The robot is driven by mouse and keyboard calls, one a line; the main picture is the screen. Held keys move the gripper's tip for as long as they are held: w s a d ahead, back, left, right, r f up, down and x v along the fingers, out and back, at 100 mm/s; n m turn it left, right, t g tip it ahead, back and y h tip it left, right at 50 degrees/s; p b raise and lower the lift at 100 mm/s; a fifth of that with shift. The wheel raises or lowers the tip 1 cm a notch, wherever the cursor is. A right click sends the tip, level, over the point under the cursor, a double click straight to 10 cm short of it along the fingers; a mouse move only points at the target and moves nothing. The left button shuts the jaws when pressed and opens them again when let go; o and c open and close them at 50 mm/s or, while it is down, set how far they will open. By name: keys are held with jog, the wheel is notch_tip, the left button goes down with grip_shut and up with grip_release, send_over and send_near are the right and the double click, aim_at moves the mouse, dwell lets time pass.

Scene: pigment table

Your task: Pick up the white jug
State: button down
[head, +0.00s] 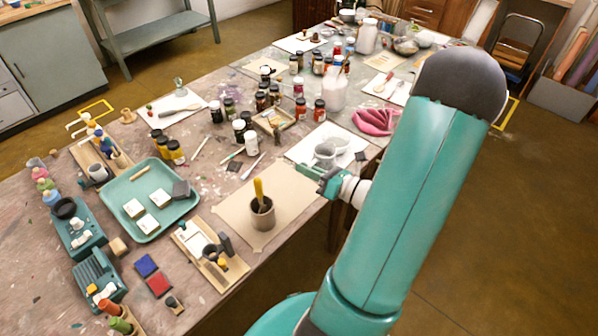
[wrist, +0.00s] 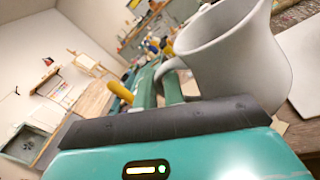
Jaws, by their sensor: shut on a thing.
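The white jug (wrist: 235,60) fills the upper right of the wrist view, tilted in that picture, with its handle toward my gripper. My gripper (wrist: 160,84) is shut on the jug's handle, between its two teal fingers. In the head view my gripper (head: 308,171) is at the right edge of the table, just in front of the pale jug (head: 325,151). Whether the jug's base touches the surface below it cannot be told.
A grey pot (head: 262,215) with a yellow-handled tool stands on brown paper left of my gripper. A teal tray (head: 150,228) holds white blocks. Several dark jars and a pink cloth (head: 376,121) lie farther back. Bare paper (head: 290,190) lies between gripper and pot.

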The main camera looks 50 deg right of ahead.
jog(key=s+d+r, duration=0.2)
jog(key=s+r, duration=0.1)
jog(key=s, duration=0.4)
jog(key=shift+s+r, duration=0.25)
jog(key=shift+s, duration=0.05)
jog(key=shift+w+a, duration=0.1)
dwell(2.9)
